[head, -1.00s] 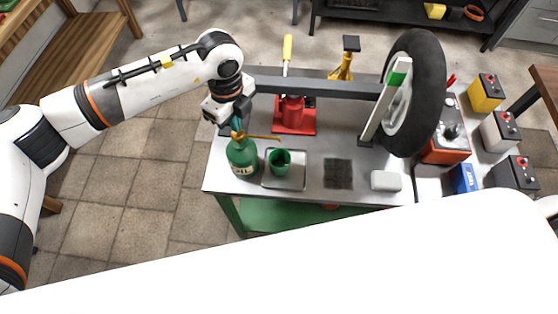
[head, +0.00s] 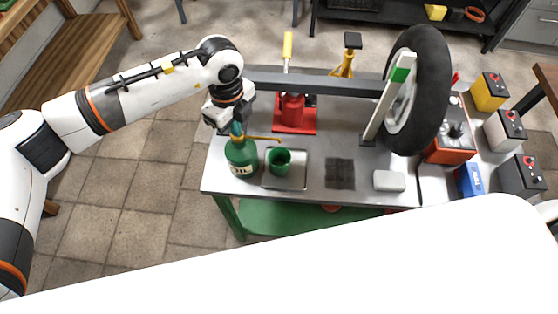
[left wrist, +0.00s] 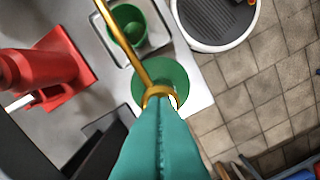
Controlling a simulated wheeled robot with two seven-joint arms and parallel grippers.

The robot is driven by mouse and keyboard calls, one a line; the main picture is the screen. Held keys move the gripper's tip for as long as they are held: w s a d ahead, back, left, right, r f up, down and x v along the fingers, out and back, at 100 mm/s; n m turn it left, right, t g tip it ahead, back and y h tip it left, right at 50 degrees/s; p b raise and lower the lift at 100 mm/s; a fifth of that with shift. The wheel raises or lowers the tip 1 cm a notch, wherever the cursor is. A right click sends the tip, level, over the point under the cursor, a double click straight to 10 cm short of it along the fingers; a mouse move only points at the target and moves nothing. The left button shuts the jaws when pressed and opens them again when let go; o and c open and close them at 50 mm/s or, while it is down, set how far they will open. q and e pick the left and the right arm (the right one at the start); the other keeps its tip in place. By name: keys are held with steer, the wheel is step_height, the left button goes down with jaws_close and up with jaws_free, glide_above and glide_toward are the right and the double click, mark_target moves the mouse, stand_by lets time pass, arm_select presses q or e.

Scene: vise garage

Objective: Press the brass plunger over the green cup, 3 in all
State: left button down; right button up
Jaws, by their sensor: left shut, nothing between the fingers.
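A green oil can (head: 241,160) with a pale label stands upright near the front left of the bench. Its brass spout (head: 262,139) reaches right, over the green cup (head: 279,163), which sits on a small metal tray (head: 297,182). In the left wrist view the spout (left wrist: 125,45) runs over the cup (left wrist: 127,24), and a brass ring (left wrist: 159,95) shows at the can's top. My left gripper (head: 237,130) is shut and empty, pointing down right above the can. Its teal fingers (left wrist: 160,125) hide the plunger, so I cannot tell contact. My right gripper is out of view.
A red jack (head: 293,115) stands behind the cup. A grey beam (head: 315,85) crosses the bench to a wheel (head: 425,90). A white block (head: 389,181) lies at the front right. Several batteries (head: 504,130) stand beyond the bench's right side.

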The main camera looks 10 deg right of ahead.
arm_select(q)
steer(key=shift+r+p, duration=0.9)
steer(key=shift+r, duration=0.45)
steer(key=shift+f, duration=0.15)
steer(key=shift+f+b, duration=1.3)
steer(key=shift+f, duration=0.05)
steer(key=shift+s, duration=0.1)
steer(key=shift+r, duration=0.1)
steer(key=shift+r+p, duration=0.8)
steer(key=shift+r, duration=0.6)
